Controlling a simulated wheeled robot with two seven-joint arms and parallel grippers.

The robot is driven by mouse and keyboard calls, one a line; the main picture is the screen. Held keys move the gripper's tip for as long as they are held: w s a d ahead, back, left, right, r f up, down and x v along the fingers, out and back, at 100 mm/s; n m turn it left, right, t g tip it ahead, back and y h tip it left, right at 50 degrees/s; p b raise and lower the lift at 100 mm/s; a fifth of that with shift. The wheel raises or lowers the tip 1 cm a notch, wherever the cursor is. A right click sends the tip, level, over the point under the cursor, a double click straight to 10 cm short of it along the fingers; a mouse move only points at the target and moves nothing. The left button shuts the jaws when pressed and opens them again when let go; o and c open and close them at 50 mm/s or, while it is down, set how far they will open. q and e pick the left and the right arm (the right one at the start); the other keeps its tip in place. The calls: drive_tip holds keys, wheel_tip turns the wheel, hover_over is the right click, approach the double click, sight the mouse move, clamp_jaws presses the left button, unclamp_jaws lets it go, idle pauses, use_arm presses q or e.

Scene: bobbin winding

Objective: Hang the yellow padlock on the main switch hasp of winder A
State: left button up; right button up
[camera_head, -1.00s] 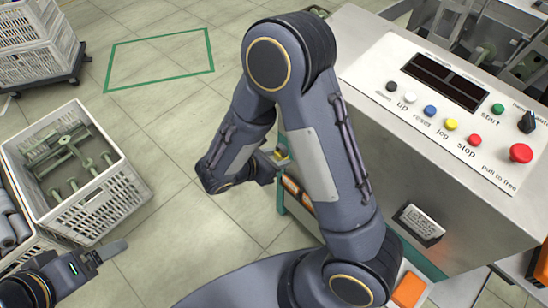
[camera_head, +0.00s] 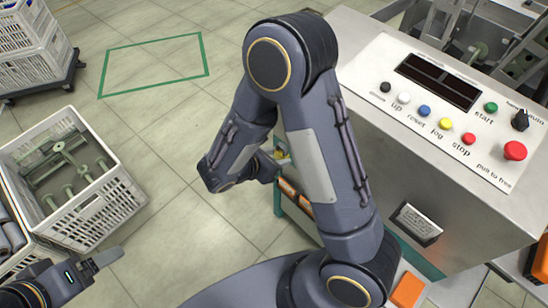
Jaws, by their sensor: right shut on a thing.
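My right gripper (camera_head: 268,166) is mostly hidden behind my own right arm, low beside the left side of the winder (camera_head: 375,150). It is shut on a small yellow thing (camera_head: 282,154), seemingly the yellow padlock, of which only a sliver shows. The main switch hasp cannot be made out. The winder's panel carries several coloured buttons and a black selector knob. My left gripper (camera_head: 108,258) is at the lower left, away from the winder; its finger gap cannot be made out.
A white crate (camera_head: 112,210) with green metal parts stands on the floor at the left. Stacked crates (camera_head: 30,50) sit on a dark dolly behind it. A green-framed shelf (camera_head: 296,205) with orange items stands against the winder. Tiled floor between is clear.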

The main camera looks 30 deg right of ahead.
drive_tip(key=shift+w+d, duration=0.2)
drive_tip(key=shift+d, duration=0.45)
drive_tip(key=shift+w+d, duration=0.2)
drive_tip(key=shift+d, duration=0.5)
drive_tip(key=shift+w+d, duration=0.2)
drive_tip(key=shift+d, duration=0.45)
drive_tip(key=shift+w+d, duration=0.1)
drive_tip(key=shift+d, duration=0.2)
drive_tip(key=shift+w+d+b, duration=0.2)
drive_tip(key=shift+d+b, duration=0.15)
drive_tip(key=shift+d, duration=0.35)
drive_tip(key=shift+f+b, duration=0.45)
drive_tip(key=shift+f, duration=0.05)
idle(0.4)
drive_tip(key=o, duration=1.2)
drive_tip(key=shift+c, duration=0.2)
